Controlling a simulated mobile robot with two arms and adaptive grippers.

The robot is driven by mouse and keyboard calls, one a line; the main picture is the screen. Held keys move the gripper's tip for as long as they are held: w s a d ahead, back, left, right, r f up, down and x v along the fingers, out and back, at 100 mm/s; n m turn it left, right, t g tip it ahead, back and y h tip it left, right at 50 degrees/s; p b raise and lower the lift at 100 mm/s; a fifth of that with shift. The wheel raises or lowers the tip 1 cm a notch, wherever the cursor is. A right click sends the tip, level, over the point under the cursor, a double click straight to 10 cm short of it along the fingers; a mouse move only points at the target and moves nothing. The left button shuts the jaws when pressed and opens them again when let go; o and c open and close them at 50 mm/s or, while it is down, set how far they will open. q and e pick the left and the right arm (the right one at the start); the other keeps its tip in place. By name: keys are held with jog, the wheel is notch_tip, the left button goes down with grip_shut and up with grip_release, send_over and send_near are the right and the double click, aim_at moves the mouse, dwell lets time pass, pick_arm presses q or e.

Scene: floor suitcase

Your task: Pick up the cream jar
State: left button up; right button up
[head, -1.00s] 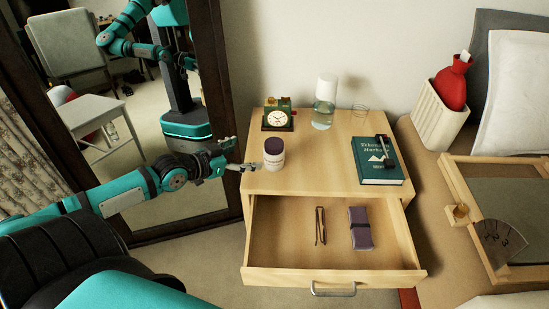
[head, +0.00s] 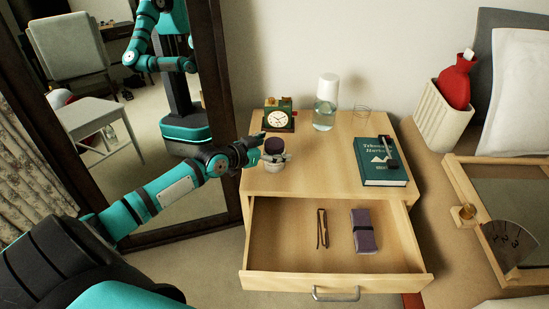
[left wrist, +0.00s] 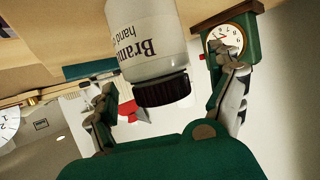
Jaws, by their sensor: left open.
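The cream jar (head: 274,164) is white with a dark purple lid and stands upright on the left side of the wooden nightstand top (head: 322,178). My left gripper (head: 274,156) reaches in from the left, with its fingers at the jar, around its upper part. In the left wrist view the jar (left wrist: 147,40) shows large, its dark lid toward the gripper's palm. The fingers of the left gripper (left wrist: 168,100) are spread, one on each side of the jar, with gaps visible. My right gripper is not in view.
A green clock (head: 279,117) stands just behind the jar. A glass carafe (head: 325,112) and a green book (head: 382,163) are further right. A mirror (head: 206,60) stands at left.

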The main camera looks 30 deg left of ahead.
pick_arm(q)
jog(key=shift+w+d+f, duration=0.15)
jog(key=shift+w, duration=0.3)
jog(key=c, duration=1.5)
